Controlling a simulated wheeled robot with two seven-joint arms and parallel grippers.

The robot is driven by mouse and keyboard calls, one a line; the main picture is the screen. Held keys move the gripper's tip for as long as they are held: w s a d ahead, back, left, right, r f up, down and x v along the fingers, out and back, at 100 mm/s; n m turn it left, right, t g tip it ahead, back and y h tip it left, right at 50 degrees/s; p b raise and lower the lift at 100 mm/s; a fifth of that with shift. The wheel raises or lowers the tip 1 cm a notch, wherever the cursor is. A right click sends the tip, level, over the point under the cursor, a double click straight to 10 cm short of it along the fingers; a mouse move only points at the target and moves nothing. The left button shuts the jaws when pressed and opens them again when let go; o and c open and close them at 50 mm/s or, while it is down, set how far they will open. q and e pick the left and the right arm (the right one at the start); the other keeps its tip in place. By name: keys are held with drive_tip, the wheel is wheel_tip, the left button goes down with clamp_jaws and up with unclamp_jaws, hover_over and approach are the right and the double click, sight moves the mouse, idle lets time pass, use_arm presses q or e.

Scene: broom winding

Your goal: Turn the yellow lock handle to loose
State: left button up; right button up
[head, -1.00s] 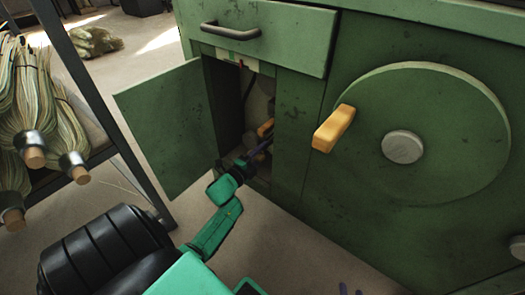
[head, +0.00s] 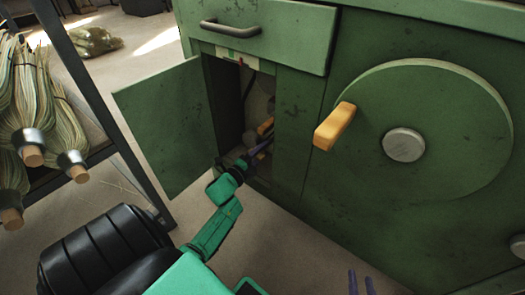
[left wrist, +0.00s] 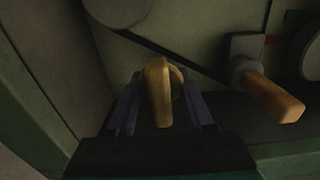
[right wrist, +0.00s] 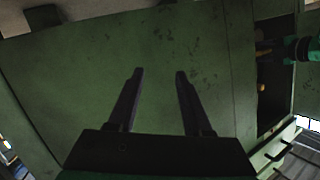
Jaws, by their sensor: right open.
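The yellow lock handle (left wrist: 158,92) sits inside the open green cabinet and points toward the left wrist camera. My left gripper (left wrist: 160,105) is open, with one finger on each side of this handle; a gap shows at the left finger, and contact on the right is unclear. In the head view my left gripper (head: 258,147) reaches into the cabinet opening, and its tips are partly hidden in shadow. My right gripper (right wrist: 158,75) is open and empty, facing a plain green panel. Its fingertips (head: 360,283) show at the bottom of the head view.
A second, orange-brown handle (left wrist: 275,98) is right of the lock handle. The cabinet door (head: 165,125) stands open to the left. A large disc (head: 440,120) with a yellow crank grip (head: 334,126) is on the front. A rack (head: 95,95) with brooms (head: 35,120) stands left.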

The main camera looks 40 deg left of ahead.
use_arm(q)
drive_tip(key=shift+s, duration=0.55)
drive_tip(key=s+p, duration=0.2)
drive_tip(key=s, duration=0.2)
drive_tip(key=shift+s+r, duration=0.15)
drive_tip(key=shift+s, duration=0.25)
drive_tip(key=p, duration=0.2)
approach(255, 158)
drive_tip(key=shift+s, duration=0.2)
use_arm(e)
drive_tip(key=s+r+g, duration=0.1)
drive_tip(key=s+g, duration=0.1)
drive_tip(key=shift+s+r, duration=0.4)
drive_tip(key=shift+a, duration=0.1)
